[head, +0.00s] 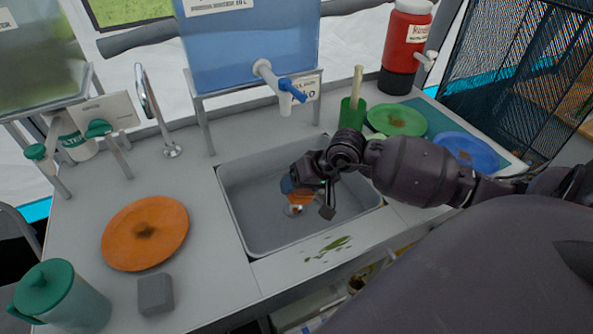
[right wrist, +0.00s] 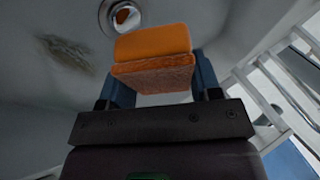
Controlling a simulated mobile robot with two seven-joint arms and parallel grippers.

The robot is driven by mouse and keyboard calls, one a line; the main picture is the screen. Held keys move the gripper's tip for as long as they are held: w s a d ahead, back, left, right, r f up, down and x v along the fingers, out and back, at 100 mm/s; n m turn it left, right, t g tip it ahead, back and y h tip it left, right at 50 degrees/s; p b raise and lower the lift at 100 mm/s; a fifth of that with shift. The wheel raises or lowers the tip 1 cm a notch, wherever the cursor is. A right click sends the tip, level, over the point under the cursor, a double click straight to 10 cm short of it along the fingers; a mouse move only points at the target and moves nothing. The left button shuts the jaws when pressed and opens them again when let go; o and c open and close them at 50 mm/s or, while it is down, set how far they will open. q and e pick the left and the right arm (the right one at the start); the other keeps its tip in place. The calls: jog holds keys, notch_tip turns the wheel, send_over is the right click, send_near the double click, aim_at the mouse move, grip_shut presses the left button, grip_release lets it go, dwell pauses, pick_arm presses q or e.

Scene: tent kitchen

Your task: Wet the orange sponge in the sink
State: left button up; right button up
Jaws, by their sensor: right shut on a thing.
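The orange sponge (right wrist: 153,57) is between the two blue-padded fingers of my right gripper (right wrist: 155,80) in the right wrist view. The gripper is shut on it. In the head view, my right gripper (head: 308,190) is inside the sink (head: 255,232), over its basin near the drain. Only a small orange part of the sponge shows there; the rest is hidden by the gripper. The blue water container (head: 250,45) stands behind the sink, and its tap (head: 280,80) with a blue handle points down toward the basin. No water stream is visible. My left gripper is not in view.
A metal faucet (head: 155,110) stands behind and left of the sink. An orange plate (head: 145,232), a grey block (head: 155,294) and a green-lidded pitcher (head: 62,296) are left. Green (head: 397,119) and blue (head: 466,152) plates and a green cup (head: 352,114) are right.

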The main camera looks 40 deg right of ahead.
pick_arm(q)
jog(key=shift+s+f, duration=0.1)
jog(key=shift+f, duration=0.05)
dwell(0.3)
pick_arm(e)
jog(key=shift+r, duration=0.25)
jog(key=shift+r+p, duration=1.8)
jog(key=shift+r, duration=2.4)
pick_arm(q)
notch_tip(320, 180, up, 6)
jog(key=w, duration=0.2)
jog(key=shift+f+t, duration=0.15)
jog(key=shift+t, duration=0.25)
